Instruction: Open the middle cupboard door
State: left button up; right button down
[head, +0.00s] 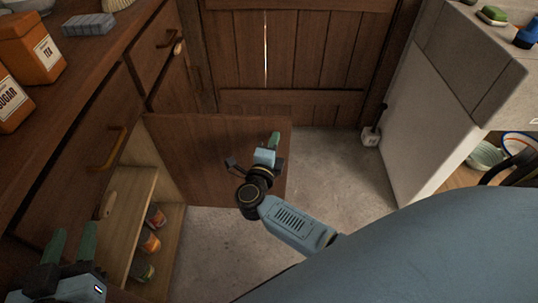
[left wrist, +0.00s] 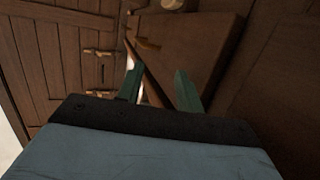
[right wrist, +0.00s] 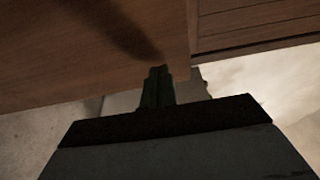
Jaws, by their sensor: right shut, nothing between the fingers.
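The cupboard door (head: 185,165) stands swung out from the counter front, a flat brown wood panel. Its open cupboard shows a pale shelf (head: 130,215) with several small jars (head: 150,242) below. My right gripper (head: 273,140) is shut and empty by the door's outer end. In the right wrist view its closed fingers (right wrist: 158,75) overlap a wood panel (right wrist: 90,50) near that panel's edge; I cannot tell whether they touch it. My left gripper (head: 73,245) is open and empty at the lower left, close to the counter front. Its parted fingers also show in the left wrist view (left wrist: 160,85).
Above the cupboard is a drawer with a brass handle (head: 108,150). Orange tins (head: 32,48) and a grey ridged block (head: 88,24) stand on the counter. A plank door (head: 300,50) closes the far end.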

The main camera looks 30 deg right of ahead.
pick_arm(q)
jog(key=shift+d+r, duration=0.1)
jog(key=shift+r, duration=0.15)
pick_arm(e)
jog(key=shift+w+d, duration=0.25)
jog(key=shift+w, duration=0.05)
pick_arm(q)
jog(key=shift+w+r, duration=0.1)
